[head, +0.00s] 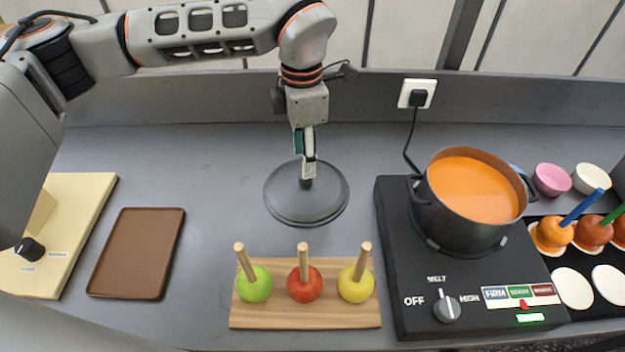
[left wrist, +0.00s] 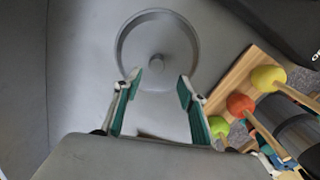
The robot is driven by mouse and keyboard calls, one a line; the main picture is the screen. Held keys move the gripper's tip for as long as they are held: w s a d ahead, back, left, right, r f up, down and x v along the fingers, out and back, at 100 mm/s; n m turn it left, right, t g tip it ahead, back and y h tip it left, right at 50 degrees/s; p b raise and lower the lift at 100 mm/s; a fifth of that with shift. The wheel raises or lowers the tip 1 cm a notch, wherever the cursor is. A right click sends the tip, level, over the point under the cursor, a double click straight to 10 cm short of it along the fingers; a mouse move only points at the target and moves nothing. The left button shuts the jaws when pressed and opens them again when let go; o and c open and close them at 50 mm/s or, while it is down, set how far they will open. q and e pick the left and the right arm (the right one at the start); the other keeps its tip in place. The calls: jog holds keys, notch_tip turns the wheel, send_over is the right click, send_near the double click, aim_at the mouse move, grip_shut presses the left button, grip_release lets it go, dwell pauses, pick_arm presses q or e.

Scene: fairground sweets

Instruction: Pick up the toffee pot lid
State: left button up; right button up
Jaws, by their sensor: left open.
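The toffee pot lid (head: 322,203) is a round dark grey disc lying flat on the grey counter, left of the hotplate. Its small knob (left wrist: 156,60) stands up at the centre in the left wrist view, where the lid (left wrist: 130,42) also shows. My left gripper (head: 307,181) points down over the lid, right at the knob in the head view. In the left wrist view the left gripper (left wrist: 158,84) has its green-padded fingers apart, with nothing between them. The toffee pot (head: 428,207) stands uncovered on the hotplate, full of orange toffee. My right gripper is out of view.
A wooden board (head: 240,318) with green, red and yellow apples on sticks lies in front of the lid. A brown tray (head: 137,253) is at left. The hotplate (head: 390,262) is at right, its cord running to a wall socket. Counter left of the lid is clear.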

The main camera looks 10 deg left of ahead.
aim_at(306, 182)
pick_arm(q)
jog(key=shift+s+f, duration=0.1)
jog(key=shift+f, duration=0.85)
jog(key=shift+w+f+p, duration=0.25)
jog(key=shift+f, duration=1)
jog(key=shift+w+f+p, duration=0.2)
jog(key=shift+w+f, duration=0.05)
jog(key=shift+f, duration=0.95)
grip_shut()
